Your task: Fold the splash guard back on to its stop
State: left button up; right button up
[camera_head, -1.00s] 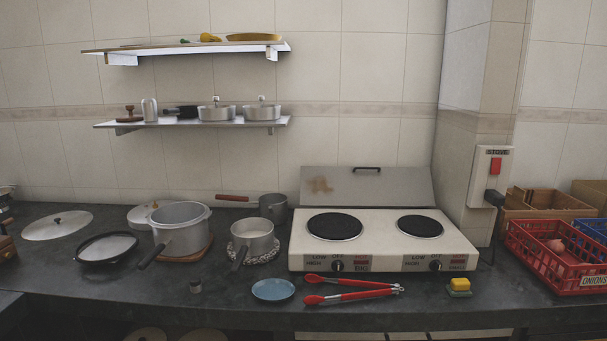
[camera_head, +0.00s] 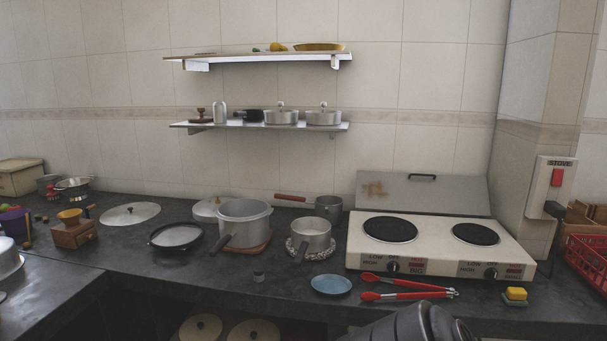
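The splash guard (camera_head: 440,194) is a grey metal panel with a brown stain at its left and a dark handle (camera_head: 422,177) at its top edge. It rises behind the two burners of the white stove (camera_head: 437,262), its face showing at a slant. I cannot tell whether it touches the wall or a stop; no stop is visible. A dark rounded part of my own arm shows at the bottom edge, in front of the counter. Neither gripper's fingers are in view.
Red-handled tongs (camera_head: 410,288) and a blue plate (camera_head: 331,285) lie before the stove. A small pot (camera_head: 312,236) and a saucepan (camera_head: 328,206) stand left of it. A yellow sponge (camera_head: 516,295) is at front right. A wall column with a stove switch (camera_head: 556,187) stands at right.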

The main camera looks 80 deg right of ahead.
aim_at(464, 195)
jog(key=u, duration=0.05)
jog(key=k, duration=1.65)
jog(key=z, duration=1.2)
